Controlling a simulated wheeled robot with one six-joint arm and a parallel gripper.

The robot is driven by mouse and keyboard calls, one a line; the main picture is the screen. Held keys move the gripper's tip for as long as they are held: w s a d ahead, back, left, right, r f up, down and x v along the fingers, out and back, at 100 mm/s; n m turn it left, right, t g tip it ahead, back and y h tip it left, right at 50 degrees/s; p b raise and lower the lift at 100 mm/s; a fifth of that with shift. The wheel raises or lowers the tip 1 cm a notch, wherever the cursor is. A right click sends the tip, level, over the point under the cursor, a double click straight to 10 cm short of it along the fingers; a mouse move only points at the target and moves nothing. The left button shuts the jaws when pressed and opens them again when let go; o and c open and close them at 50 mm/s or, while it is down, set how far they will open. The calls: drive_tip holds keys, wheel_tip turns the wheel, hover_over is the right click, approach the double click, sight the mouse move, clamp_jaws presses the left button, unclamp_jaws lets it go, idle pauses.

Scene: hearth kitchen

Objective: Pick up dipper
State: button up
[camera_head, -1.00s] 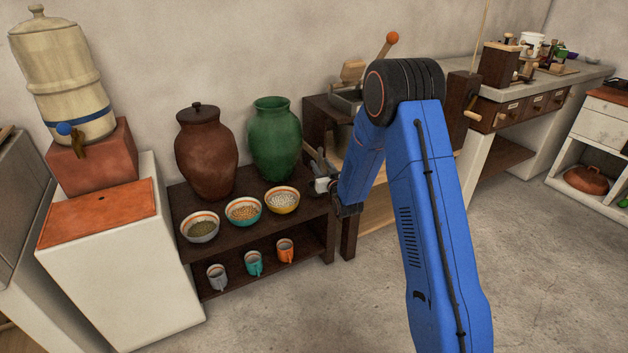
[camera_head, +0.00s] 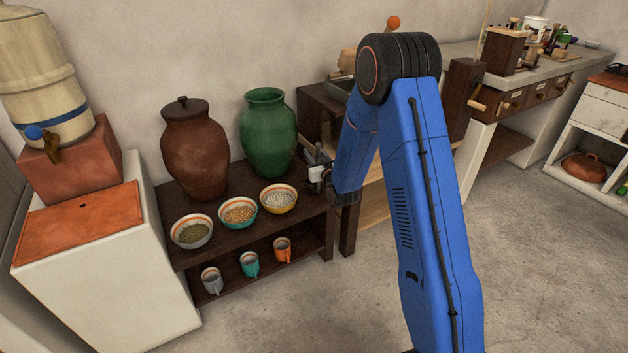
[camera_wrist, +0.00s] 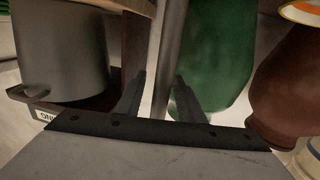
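A thin grey rod (camera_wrist: 169,40), perhaps the dipper's handle, runs up the wrist view between the fingers of my gripper (camera_wrist: 160,76). Gaps show on both sides of it, so the fingers look open and not closed on it. The rest of the rod is hidden or out of frame, and I cannot make out a dipper bowl. In the head view my gripper (camera_head: 311,160) is at the right end of the dark shelf (camera_head: 235,170), just right of the green jar (camera_head: 267,135). My own arm hides part of that area.
A grey pot (camera_wrist: 62,55) is close on the left in the wrist view. The brown lidded jar (camera_head: 195,150) and three bowls, including a yellow one (camera_head: 278,198), stand on the shelf. Several mugs (camera_head: 250,264) sit below. The floor (camera_head: 290,310) in front is clear.

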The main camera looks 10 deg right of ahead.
clamp_jaws()
drive_tip(key=shift+r, duration=0.15)
